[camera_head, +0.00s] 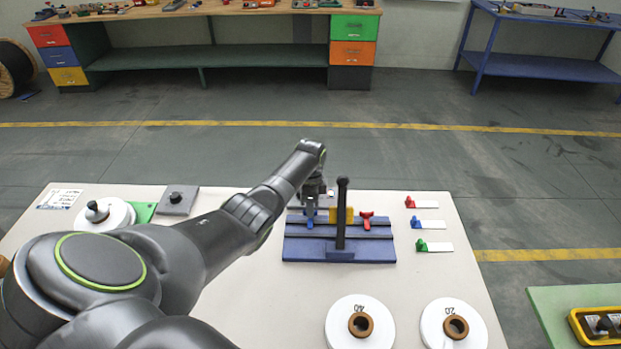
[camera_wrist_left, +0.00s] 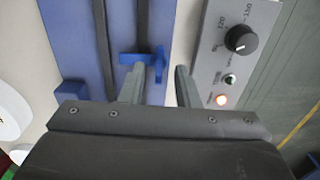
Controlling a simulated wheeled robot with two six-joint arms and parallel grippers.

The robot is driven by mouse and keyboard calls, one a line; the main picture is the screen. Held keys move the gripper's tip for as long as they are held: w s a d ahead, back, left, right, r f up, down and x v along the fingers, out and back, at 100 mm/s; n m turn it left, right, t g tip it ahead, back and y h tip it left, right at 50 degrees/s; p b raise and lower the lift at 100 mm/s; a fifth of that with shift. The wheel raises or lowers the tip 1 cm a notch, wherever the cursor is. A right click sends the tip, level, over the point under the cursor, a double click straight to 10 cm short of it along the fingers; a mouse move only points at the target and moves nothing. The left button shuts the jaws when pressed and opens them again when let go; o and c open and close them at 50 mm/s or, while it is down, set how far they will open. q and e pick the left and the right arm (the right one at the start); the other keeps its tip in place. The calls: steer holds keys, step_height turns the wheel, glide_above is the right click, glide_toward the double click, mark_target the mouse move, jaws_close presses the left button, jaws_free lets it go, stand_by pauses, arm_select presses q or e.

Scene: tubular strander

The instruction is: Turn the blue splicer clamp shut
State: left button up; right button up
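The blue splicer clamp (camera_head: 310,223) sits at the left side of the dark blue splicer base (camera_head: 300,249). In the left wrist view the blue clamp (camera_wrist_left: 157,62) has a crossbar over a dark rail and a handle at its right end. My left gripper (camera_head: 311,203) is above it. In the wrist view my left gripper (camera_wrist_left: 158,82) is open, with the clamp's handle between or just beyond its fingertips; contact cannot be told. My right gripper is out of view.
A black upright lever (camera_head: 341,210) rises at the base's front. A grey control panel (camera_wrist_left: 235,50) with a knob and lit orange lamp lies beside the base. White spools (camera_head: 360,338) stand in front; coloured tags (camera_head: 429,224) lie right. The table between is clear.

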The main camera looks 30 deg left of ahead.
arm_select(q)
step_height(320, 180, up, 16)
steer(key=b, duration=0.2)
stand_by(0.7)
